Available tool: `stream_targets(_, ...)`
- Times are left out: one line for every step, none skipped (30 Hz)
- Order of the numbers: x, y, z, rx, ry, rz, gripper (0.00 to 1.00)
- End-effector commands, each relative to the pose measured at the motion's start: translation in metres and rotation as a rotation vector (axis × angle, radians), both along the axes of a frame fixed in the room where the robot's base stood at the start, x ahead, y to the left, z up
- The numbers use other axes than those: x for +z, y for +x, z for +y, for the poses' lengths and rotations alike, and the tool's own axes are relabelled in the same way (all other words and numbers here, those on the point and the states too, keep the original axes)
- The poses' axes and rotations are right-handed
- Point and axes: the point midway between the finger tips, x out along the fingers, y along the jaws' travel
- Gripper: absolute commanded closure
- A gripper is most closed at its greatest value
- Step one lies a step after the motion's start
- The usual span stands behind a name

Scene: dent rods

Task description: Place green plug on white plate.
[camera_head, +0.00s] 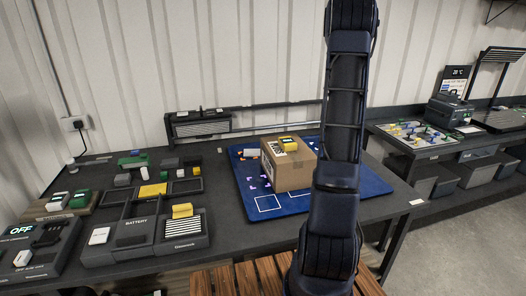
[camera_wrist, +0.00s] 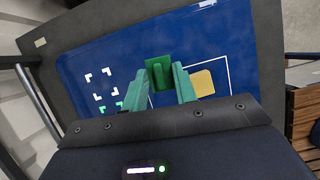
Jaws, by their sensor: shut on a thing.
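My gripper (camera_wrist: 159,88) shows in the wrist view, its two teal fingers shut on a dark green block, which looks like the green plug (camera_wrist: 160,72). The plug is above the blue mat; the exact height is hard to tell. In the head view my arm hides the gripper and the plug. I cannot clearly make out a white plate in either view; the mat carries white printed outlines. A flat yellow piece (camera_wrist: 202,83) lies inside one outline, to the right of my gripper in the wrist view.
Several coloured blocks and dark trays (camera_head: 128,233) crowd the table's left. A wooden slatted surface (camera_head: 240,279) is at the front.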

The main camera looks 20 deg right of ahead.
Motion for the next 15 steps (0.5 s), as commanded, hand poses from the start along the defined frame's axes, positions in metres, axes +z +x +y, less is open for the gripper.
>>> stream_targets(0.001,0.017,0.016,0.042,0.0,-0.001,0.93)
stream_targets(0.001,0.027,0.025,0.068,0.0,-0.001,0.93)
stream_targets(0.001,0.039,0.037,0.102,0.0,0.0,0.93)
stream_targets(0.001,0.048,0.047,0.126,0.0,0.0,0.93)
stream_targets(0.001,0.058,0.057,0.152,-0.001,0.001,0.93)
stream_targets(0.002,0.07,0.07,0.187,0.0,0.002,0.93)
stream_targets(0.002,0.078,0.08,0.212,0.0,0.001,0.93)
stream_targets(0.003,0.086,0.09,0.235,0.0,0.001,0.93)
stream_targets(0.003,0.097,0.104,0.269,0.0,0.001,0.93)
stream_targets(0.004,0.105,0.115,0.294,0.0,0.002,0.93)
stream_targets(0.004,0.113,0.126,0.319,0.0,0.001,0.93)
stream_targets(0.004,0.123,0.14,0.351,0.0,0.002,0.93)
stream_targets(0.004,0.13,0.152,0.377,0.0,0.002,0.93)
stream_targets(0.005,0.137,0.163,0.4,0.0,0.002,0.93)
stream_targets(0.005,0.146,0.178,0.431,0.0,0.001,0.93)
